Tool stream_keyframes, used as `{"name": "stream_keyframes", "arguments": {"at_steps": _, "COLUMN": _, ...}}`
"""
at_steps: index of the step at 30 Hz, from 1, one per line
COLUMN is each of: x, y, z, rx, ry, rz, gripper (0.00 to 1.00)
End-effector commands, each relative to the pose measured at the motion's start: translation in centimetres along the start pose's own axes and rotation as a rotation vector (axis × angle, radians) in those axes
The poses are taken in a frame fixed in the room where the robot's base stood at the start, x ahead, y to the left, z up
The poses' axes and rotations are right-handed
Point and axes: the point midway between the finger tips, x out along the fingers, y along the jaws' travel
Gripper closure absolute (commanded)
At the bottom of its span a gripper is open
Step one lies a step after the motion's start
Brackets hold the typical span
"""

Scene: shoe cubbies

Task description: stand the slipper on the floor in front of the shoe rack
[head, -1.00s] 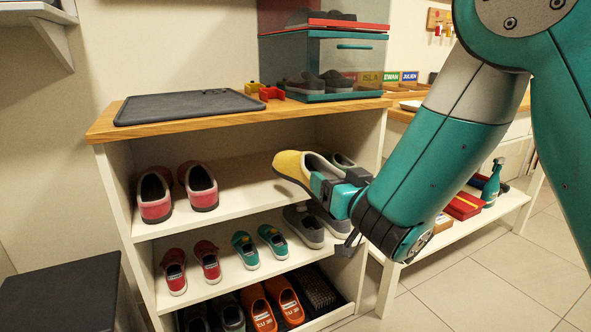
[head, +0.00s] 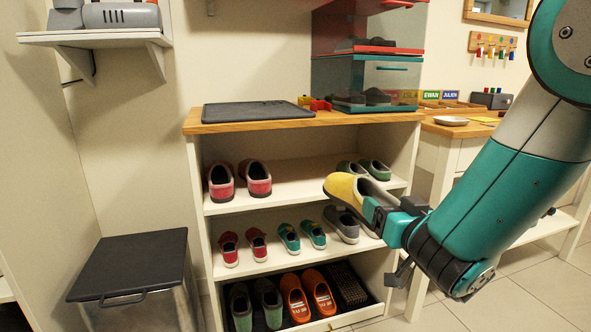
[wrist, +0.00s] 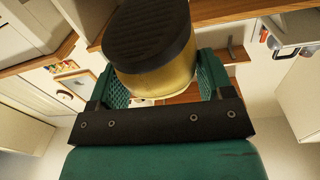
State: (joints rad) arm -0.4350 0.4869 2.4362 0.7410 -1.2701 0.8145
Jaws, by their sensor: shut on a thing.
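The yellow slipper (head: 346,187) with a dark sole is held in my gripper (head: 372,208), in the air in front of the shoe rack's (head: 317,122) right side. In the wrist view the slipper (wrist: 160,72) sits between the two green finger pads of my gripper (wrist: 165,80), its dark ribbed sole facing the camera. The far part of the slipper is out of that view. In the head view it hides part of the grey shoes behind it. The floor right in front of the rack is mostly below the head view.
Red-pink shoes (head: 240,180), small red and teal shoes, and green shoes (head: 364,170) stand on the shelves. Orange shoes (head: 307,293) are in the bottom tray. A bench (head: 452,150) stands right, with bare tiles (head: 525,285) in front.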

Motion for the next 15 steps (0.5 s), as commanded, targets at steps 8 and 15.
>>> {"name": "stream_keyframes", "arguments": {"at_steps": 8, "x": 0.9, "y": 2.8, "z": 3.7, "rx": -0.007, "ry": -0.025, "rz": 0.025, "gripper": 0.52}}
{"name": "stream_keyframes", "arguments": {"at_steps": 15, "x": 1.5, "y": 6.3, "z": 7.5, "rx": -0.005, "ry": -0.024, "rz": 0.072, "gripper": 0.52}}
